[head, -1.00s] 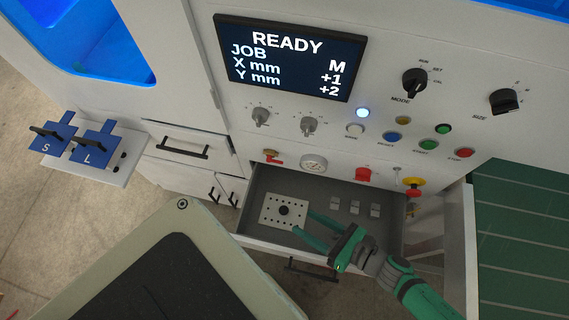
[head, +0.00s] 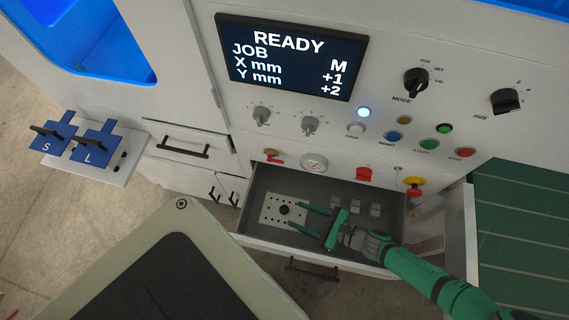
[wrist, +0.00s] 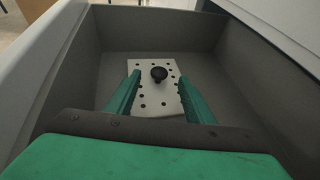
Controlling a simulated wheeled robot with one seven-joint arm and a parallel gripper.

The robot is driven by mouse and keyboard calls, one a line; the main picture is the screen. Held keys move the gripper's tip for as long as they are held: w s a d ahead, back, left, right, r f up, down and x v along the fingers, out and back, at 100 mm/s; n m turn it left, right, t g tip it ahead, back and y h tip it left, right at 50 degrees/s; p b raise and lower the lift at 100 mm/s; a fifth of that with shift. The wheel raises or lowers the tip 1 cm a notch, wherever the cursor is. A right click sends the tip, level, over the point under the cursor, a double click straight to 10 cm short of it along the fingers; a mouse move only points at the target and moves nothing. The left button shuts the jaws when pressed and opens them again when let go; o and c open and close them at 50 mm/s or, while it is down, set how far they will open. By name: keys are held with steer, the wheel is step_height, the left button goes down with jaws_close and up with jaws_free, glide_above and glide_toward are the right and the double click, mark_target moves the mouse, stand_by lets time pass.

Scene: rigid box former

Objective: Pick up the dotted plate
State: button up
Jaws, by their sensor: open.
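The dotted plate (head: 275,215) is a pale rectangle with dark dots and a round black knob at its middle. It lies on the left part of the open drawer's floor (head: 320,188). My gripper (head: 298,215) is open inside the drawer, its green fingers pointing left toward the knob. The fingers cover parts of the plate's side edges there.
Several small grey blocks (head: 355,208) sit in the drawer behind my gripper. The drawer walls (head: 272,245) surround it closely. Above is the control panel with knobs, buttons and a red-yellow emergency stop (head: 413,184). A pale-rimmed table (head: 215,225) stands at front left.

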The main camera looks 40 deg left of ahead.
mark_target(285, 209)
steer(key=shift+x, duration=2.85)
steer(key=shift+d, duration=0.1)
steer(key=shift+c, duration=0.6)
jaws_close()
steer(key=shift+w, duration=0.1)
